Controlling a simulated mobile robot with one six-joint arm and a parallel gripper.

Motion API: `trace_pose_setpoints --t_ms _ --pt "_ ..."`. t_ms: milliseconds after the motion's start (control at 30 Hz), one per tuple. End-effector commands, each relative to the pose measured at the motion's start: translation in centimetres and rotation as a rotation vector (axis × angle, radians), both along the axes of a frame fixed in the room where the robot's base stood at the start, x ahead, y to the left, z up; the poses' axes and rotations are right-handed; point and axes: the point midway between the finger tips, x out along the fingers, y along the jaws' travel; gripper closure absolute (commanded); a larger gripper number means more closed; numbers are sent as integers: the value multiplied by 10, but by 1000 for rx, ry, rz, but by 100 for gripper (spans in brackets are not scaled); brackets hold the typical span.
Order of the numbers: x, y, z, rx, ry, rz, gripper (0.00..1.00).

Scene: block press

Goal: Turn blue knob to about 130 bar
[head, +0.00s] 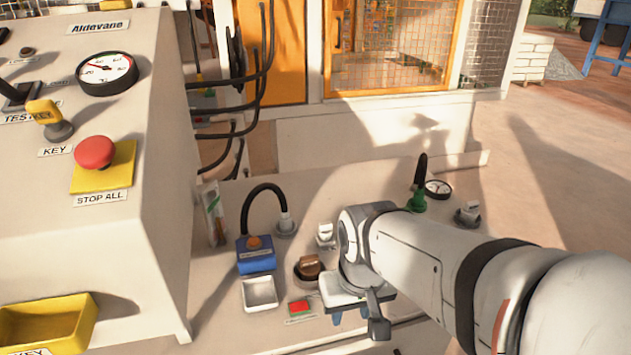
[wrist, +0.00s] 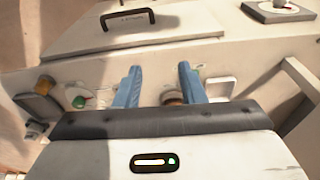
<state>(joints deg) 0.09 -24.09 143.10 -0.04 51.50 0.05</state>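My gripper (head: 350,318) is low over the lower panel in the head view, with its blue fingers partly hidden under its white body. In the wrist view its two blue fingers (wrist: 157,88) stand apart with a clear gap. A brownish round part (wrist: 172,97) shows beyond that gap, partly hidden; no contact is visible. I cannot make out a clearly blue knob in either view; my gripper and arm hide part of the panel. A large round dial gauge (head: 107,74) with a red needle is on the left cabinet; its numbers are too small to read surely.
A blue box (head: 255,262) with an orange top, a white tray (head: 259,292), a brown knob (head: 309,264) and a red button (head: 300,306) lie left of my gripper. A small gauge (head: 438,188) and a green fitting (head: 416,201) stand behind my arm. A red stop button (head: 94,152) is on the cabinet.

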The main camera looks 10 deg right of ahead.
Motion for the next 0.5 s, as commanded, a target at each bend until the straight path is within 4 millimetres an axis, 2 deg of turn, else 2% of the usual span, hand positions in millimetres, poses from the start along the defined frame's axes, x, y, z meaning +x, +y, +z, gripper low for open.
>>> trace_pose_setpoints --t_ms 100,267,367,500 --pt "0 0 0 0 0 0 64" --pt "8 -2 2 2 4 -21 51" --pt "29 -4 8 9 14 -74 43" --pt "85 -19 18 27 38 -236 41"
